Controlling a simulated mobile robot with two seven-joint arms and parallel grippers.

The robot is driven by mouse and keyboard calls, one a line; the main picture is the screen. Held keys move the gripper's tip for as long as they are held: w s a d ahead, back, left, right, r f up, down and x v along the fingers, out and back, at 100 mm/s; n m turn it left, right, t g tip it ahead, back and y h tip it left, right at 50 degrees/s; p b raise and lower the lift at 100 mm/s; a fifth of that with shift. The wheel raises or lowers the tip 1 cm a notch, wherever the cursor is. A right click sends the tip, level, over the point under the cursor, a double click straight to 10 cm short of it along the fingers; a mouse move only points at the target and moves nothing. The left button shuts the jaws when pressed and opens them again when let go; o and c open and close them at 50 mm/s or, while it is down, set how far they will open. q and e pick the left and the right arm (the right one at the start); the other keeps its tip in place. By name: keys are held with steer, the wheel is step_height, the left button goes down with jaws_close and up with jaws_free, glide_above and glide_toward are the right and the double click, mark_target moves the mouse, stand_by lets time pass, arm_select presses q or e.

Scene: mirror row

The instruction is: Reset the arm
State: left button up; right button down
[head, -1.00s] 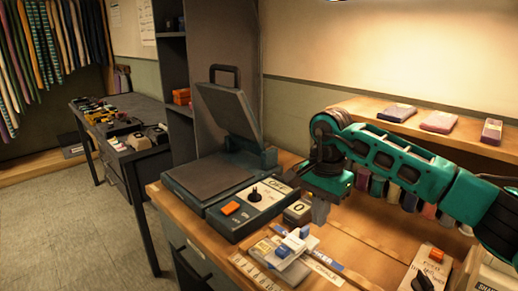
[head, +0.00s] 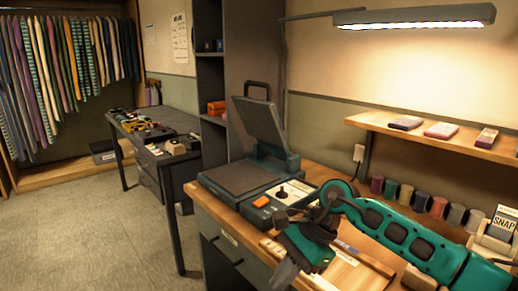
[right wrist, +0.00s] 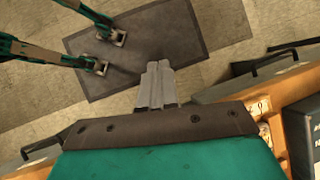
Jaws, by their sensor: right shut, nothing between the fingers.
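My right arm (head: 400,235) is green and comes in from the right, over the wooden workbench. Its gripper (head: 284,272) hangs at the bench's front edge and points down toward the lower left. In the right wrist view the two grey fingers (right wrist: 158,68) are together with nothing between them, above the floor. My left gripper does not show in the head view.
A heat press (head: 258,120) stands open on the bench (head: 325,175), left of the arm. A wall shelf (head: 440,136) holds several small boxes, with several coloured spools (head: 407,196) below. A dark mat (right wrist: 205,30) lies on open floor.

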steer(key=s+a+r+m+t+y+p, duration=0.1)
steer(key=s+a+r+m+t+y, duration=0.35)
steer(key=a+m+y, duration=0.75)
steer(key=d+f+m+t+h+p, duration=0.1)
steer(key=d+f+m+t+h, duration=0.3)
steer(key=m, duration=0.6)
steer(key=d+m+t+h, duration=0.2)
steer(key=d+m+t, duration=0.4)
steer(key=m, duration=0.5)
steer(key=d+f+m+t+h+p, duration=0.1)
steer(key=d+f+m+t+h, duration=0.2)
steer(key=m, duration=0.7)
steer(key=s+d+f+m+g+h, duration=0.4)
steer(key=s+d+f+m+h, duration=0.3)
steer(key=s+d+f+m, duration=0.5)
step_height(320, 180, down, 2)
steer(key=s+m, duration=0.1)
steer(key=m, duration=0.1)
steer(key=shift+f+m+g+p, duration=0.2)
steer(key=shift+m+g+p, duration=0.1)
steer(key=shift+g+p, duration=0.1)
steer(key=shift+d, duration=0.1)
